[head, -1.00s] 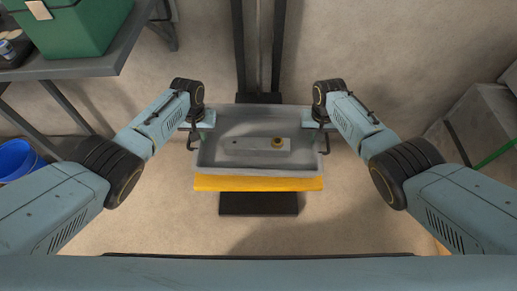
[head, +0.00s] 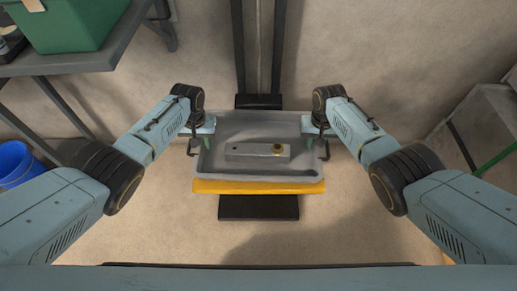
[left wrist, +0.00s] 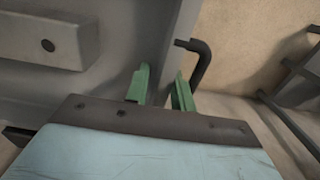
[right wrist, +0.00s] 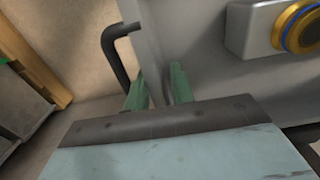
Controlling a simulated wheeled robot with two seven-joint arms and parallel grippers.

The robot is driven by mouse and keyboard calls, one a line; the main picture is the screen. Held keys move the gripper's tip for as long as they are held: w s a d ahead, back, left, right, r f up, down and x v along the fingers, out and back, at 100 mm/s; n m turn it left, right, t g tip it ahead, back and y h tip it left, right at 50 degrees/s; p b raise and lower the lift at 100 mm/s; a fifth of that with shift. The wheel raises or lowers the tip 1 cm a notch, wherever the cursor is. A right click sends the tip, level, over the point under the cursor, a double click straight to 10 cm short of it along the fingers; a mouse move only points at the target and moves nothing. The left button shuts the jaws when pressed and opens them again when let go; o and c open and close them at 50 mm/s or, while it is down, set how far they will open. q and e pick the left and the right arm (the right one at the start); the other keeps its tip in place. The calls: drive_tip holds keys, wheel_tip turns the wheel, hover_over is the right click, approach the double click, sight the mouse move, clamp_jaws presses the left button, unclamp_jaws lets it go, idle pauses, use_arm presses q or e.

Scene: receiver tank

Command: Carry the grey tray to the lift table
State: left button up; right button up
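The grey tray (head: 258,175) is at the middle of the head view, over the yellow top of the lift table (head: 258,187), and looks level and set on it. A grey block with a yellow knob (head: 258,151) lies in the tray. My left gripper (head: 203,143) is at the tray's left wall; its green fingers (left wrist: 161,92) stand on either side of the wall, slightly apart from it. My right gripper (head: 313,143) is likewise at the right wall, its fingers (right wrist: 160,90) open around it. The tray's underside is hidden.
The lift table's dark mast (head: 258,50) stands behind against the wall, its dark base (head: 258,207) on the floor. A shelf with a green crate (head: 75,22) is at the upper left. A blue bucket (head: 15,163) is at the left. A grey cabinet (head: 482,120) is at the right.

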use_arm(q)
drive_tip(key=shift+r, duration=0.1)
wheel_tip(320, 180, up, 12)
use_arm(e)
wheel_tip(320, 180, up, 12)
idle(1.0)
idle(0.4)
